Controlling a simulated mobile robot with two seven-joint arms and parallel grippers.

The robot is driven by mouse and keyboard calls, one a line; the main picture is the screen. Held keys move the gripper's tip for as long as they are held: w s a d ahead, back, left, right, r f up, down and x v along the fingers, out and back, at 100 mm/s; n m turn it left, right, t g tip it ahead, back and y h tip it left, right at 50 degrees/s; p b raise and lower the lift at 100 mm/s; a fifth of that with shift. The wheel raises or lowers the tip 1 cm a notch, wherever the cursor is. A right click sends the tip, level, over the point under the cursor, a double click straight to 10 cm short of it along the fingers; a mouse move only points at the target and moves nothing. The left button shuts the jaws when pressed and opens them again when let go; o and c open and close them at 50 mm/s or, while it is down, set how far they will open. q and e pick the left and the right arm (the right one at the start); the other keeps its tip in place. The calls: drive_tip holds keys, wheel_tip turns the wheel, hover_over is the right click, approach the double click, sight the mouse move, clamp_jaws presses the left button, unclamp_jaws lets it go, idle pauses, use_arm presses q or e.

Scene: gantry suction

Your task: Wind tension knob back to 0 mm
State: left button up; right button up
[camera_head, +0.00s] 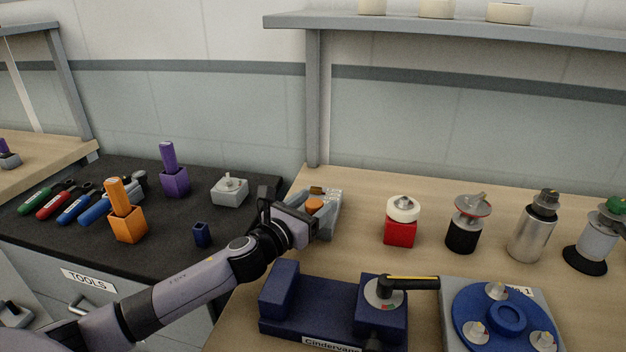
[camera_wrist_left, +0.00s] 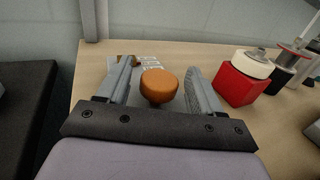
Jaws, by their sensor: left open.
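An orange round knob (camera_wrist_left: 159,84) stands between the two fingers of my open left gripper (camera_wrist_left: 160,72) in the left wrist view. A gap shows on each side of it, so the fingers do not appear to touch it. In the head view the knob (camera_head: 316,204) shows just beyond the wrist of my left gripper (camera_head: 318,212), near the back left of the wooden bench. A white printed scale (camera_wrist_left: 150,62) lies behind the knob; its marks are too small to read. My right gripper is not in view.
A red block with a white cap (camera_head: 401,233) stands right of the knob, then a black-and-steel part (camera_head: 464,238) and a silver cylinder (camera_head: 531,235). A blue fixture (camera_head: 325,312) lies in front. A black tool table (camera_head: 75,232) is at left.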

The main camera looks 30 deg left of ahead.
sight(313, 204)
use_arm(q)
wheel_tip(313, 204, up, 20)
drive_tip(key=p, duration=0.5)
drive_tip(key=shift+f, duration=0.15)
